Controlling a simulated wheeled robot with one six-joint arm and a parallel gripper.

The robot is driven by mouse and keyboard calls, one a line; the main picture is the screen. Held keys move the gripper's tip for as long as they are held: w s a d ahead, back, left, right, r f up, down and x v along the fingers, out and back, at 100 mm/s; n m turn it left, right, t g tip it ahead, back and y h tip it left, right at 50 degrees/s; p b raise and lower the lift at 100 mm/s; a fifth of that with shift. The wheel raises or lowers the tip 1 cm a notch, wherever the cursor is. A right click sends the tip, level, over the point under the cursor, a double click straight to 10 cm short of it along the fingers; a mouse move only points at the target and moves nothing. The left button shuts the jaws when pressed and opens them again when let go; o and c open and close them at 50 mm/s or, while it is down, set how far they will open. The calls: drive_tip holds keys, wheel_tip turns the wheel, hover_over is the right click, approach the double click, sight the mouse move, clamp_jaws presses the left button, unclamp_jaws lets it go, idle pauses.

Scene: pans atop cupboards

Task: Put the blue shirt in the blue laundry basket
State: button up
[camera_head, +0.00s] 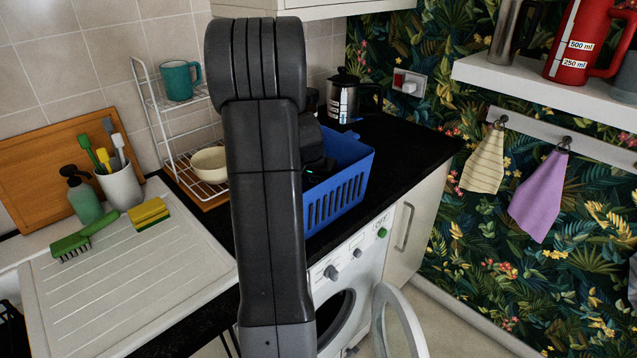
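The blue laundry basket (338,183) stands on the black countertop, above the washing machine. It is slatted, and its left part is hidden behind my arm. I see no blue shirt in this view. My arm rises through the middle of the picture, and a dark part of its end shows beside the arm, over the basket's left side. The fingertips of my gripper are hidden, so I cannot tell whether it is open or holds anything.
A washing machine (359,262) stands under the counter with its round door (402,325) open. A white drainer (128,270) with a brush (84,236) and sponge (149,214) is at left. A wire rack (160,117) and a black kettle (343,98) stand behind.

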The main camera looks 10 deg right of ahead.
drive_tip(key=shift+f, duration=0.1)
drive_tip(key=o, duration=0.7)
drive_tip(key=shift+c, duration=0.2)
drive_tip(key=shift+r, duration=0.2)
drive_tip(key=v, duration=1.2)
